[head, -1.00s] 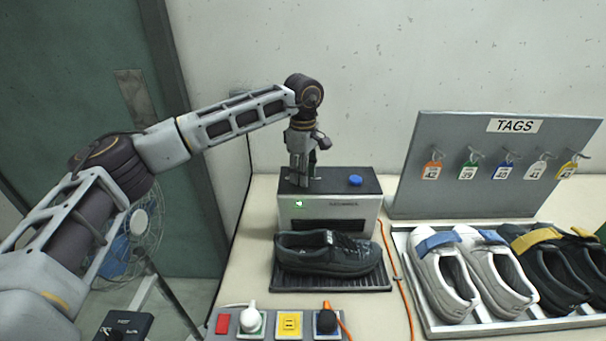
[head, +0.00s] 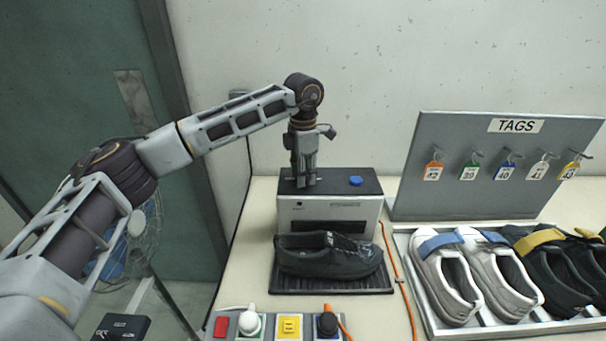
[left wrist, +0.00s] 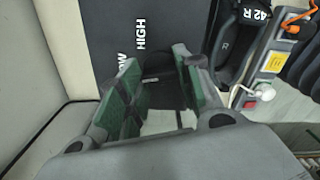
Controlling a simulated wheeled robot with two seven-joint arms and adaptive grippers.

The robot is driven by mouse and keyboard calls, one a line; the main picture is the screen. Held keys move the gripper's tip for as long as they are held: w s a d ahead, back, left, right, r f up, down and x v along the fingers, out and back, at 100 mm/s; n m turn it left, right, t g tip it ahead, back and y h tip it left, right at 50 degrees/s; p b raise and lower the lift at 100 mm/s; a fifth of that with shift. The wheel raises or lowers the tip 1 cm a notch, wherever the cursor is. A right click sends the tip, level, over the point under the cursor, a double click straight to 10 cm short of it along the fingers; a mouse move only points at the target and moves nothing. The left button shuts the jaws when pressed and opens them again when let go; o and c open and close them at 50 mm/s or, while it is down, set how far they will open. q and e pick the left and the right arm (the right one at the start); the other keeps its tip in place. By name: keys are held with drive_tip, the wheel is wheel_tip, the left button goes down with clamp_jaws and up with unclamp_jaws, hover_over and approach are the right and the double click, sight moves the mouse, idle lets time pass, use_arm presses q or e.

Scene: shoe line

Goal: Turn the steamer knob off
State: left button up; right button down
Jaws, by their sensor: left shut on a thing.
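The steamer (head: 330,212) is a box with a dark top and a pale front, standing on the table against the wall. Its small front indicator looks dark. My left gripper (head: 305,183) points down onto the left part of its top, shut on the steamer knob, which the fingers hide in the head view. In the left wrist view the green-padded fingers (left wrist: 158,88) stand over the dark top beside the printed words LOW and HIGH (left wrist: 139,34); the knob itself is hard to make out between them. My right gripper is out of view.
A blue button (head: 356,181) sits on the steamer top, right of the gripper. A black shoe (head: 325,257) rests on a dark mat in front. A socket strip (head: 265,330) is at the front edge. A shoe tray (head: 425,322) and tag board (head: 415,165) are right.

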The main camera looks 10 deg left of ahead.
use_arm(q)
drive_tip(key=shift+n, duration=3.5)
drive_tip(key=shift+n+b, duration=0.3)
drive_tip(key=shift+n, duration=0.8)
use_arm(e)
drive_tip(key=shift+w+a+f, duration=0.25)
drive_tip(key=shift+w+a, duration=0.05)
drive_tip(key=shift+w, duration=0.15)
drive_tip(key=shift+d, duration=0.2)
